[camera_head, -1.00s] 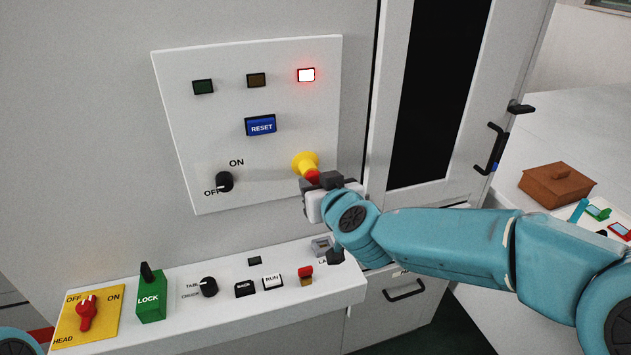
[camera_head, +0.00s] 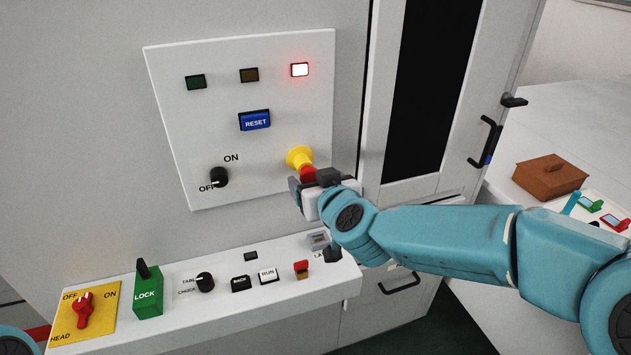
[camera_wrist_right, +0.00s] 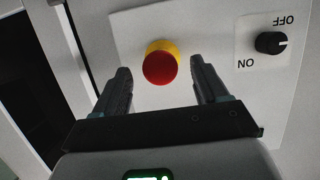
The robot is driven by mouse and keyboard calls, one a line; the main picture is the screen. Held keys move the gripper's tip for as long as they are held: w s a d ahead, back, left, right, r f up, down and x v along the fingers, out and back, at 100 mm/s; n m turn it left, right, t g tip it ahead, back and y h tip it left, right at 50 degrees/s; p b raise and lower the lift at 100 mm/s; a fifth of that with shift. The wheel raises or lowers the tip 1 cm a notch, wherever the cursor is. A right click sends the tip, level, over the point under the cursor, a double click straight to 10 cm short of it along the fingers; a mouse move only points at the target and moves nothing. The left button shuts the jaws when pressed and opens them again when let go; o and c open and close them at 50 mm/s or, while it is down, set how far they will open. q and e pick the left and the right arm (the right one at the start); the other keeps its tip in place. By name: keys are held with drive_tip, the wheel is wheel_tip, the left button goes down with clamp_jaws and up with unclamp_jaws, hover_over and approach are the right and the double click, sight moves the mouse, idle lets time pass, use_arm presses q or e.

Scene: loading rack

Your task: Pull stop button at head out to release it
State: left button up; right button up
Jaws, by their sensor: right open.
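The stop button at the head is a red mushroom cap on a yellow collar on the white upper panel. In the head view its yellow collar (camera_head: 298,157) shows and the red cap is partly hidden by my right gripper (camera_head: 306,186). In the right wrist view the red cap (camera_wrist_right: 159,67) lies ahead, between the two open fingers of the right gripper (camera_wrist_right: 160,82). There is a gap between the cap and each finger in that view. My left gripper is not in view.
The white panel (camera_head: 182,130) also bears a blue RESET button (camera_head: 255,120), a lit red lamp (camera_head: 299,70) and a black OFF/ON knob (camera_head: 219,177). Below, a ledge (camera_head: 215,317) carries a green LOCK switch (camera_head: 148,296) and several controls. A brown lidded box (camera_head: 550,177) stands right.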

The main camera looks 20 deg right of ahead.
drive_tip(key=shift+s+r, duration=0.15)
drive_tip(key=shift+s, duration=0.25)
drive_tip(key=a+p+v, duration=0.1)
drive_tip(key=p+v, duration=0.3)
drive_tip(key=v, duration=1.1)
drive_tip(key=d+f+n+g+h, duration=0.15)
drive_tip(key=f+g, duration=0.25)
drive_tip(key=f, duration=1)
drive_tip(key=d+f+g, duration=0.3)
drive_tip(key=f+g, duration=0.1)
drive_tip(key=f, duration=1)
drive_tip(key=s+a+f+m+g+y, duration=0.2)
drive_tip(key=s+a+f+g, duration=0.1)
drive_tip(key=s+f, duration=0.4)
drive_tip(key=s+a+f+m+g+y, duration=0.2)
drive_tip(key=s+a+f+g+y, duration=0.1)
drive_tip(key=s+a+f, duration=0.2)
wheel_tip(320, 180, down, 5)
drive_tip(key=shift+s+r, duration=0.1)
drive_tip(key=shift+s, duration=0.95)
drive_tip(key=shift+s+a+r, duration=0.1)
drive_tip(key=shift+s+a, duration=0.05)
